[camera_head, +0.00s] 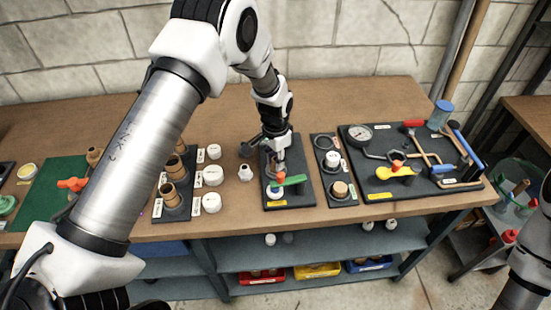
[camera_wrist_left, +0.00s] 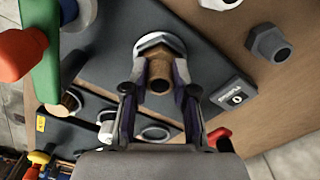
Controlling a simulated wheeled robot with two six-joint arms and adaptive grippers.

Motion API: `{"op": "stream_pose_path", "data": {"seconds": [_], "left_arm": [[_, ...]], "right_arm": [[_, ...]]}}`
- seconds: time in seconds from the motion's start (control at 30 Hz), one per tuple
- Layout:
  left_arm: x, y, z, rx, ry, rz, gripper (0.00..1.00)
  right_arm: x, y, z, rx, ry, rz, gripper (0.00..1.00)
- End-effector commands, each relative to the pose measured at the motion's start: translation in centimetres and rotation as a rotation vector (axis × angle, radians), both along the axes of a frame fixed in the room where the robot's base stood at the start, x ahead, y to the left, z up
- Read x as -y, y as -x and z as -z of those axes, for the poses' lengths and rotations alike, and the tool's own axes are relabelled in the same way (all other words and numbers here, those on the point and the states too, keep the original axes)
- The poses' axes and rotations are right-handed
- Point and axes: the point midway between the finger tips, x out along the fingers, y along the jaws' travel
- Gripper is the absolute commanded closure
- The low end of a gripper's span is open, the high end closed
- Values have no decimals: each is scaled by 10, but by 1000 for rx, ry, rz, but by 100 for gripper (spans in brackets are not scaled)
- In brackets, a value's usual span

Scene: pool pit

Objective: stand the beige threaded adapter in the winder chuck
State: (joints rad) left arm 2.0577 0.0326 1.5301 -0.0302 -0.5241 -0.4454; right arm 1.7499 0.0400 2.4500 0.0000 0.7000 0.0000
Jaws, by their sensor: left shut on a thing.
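My left gripper (camera_head: 281,160) reaches down over a dark board in the middle of the bench. In the left wrist view the left gripper (camera_wrist_left: 159,92) is shut on the beige threaded adapter (camera_wrist_left: 160,76), a short tan tube with an open end toward the camera. I cannot tell whether that ring is part of the adapter or of the winder chuck, or how deep the adapter sits. My right gripper is out of view.
A green handle (camera_head: 293,180) stands close in front of the left gripper. A grey hex fitting (camera_wrist_left: 268,43) lies on the wood nearby. A rack of brown fittings (camera_head: 172,194) is to the left, and a gauge board (camera_head: 433,185) to the right.

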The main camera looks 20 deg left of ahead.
Motion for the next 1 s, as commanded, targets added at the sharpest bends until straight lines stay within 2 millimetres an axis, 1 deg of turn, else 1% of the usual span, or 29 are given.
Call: {"op": "stream_pose_path", "data": {"seconds": [0.47, 0.5, 0.57, 0.6, 0.8, 0.83, 0.87, 0.9, 1.0], "left_arm": [[0, 0, 2, 0, 0, 0, 100], [0, 0, 2, 0, 0, 0, 70], [0, 0, 2, 0, 0, 0, 49], [0, 0, 2, 0, 0, 0, 44], [0, 0, 2, 0, 0, 0, 44], [0, 0, 2, 0, 0, 0, 37], [0, 0, 2, 0, 0, 0, 27], [0, 0, 2, 0, 0, 0, 23], [0, 0, 2, 0, 0, 0, 23]], "right_arm": [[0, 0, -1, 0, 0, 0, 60], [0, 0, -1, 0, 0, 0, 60], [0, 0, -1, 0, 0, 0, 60], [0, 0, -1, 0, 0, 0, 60], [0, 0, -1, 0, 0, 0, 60], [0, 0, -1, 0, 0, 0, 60], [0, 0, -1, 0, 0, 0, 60], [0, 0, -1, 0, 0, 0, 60], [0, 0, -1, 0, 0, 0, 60]]}}
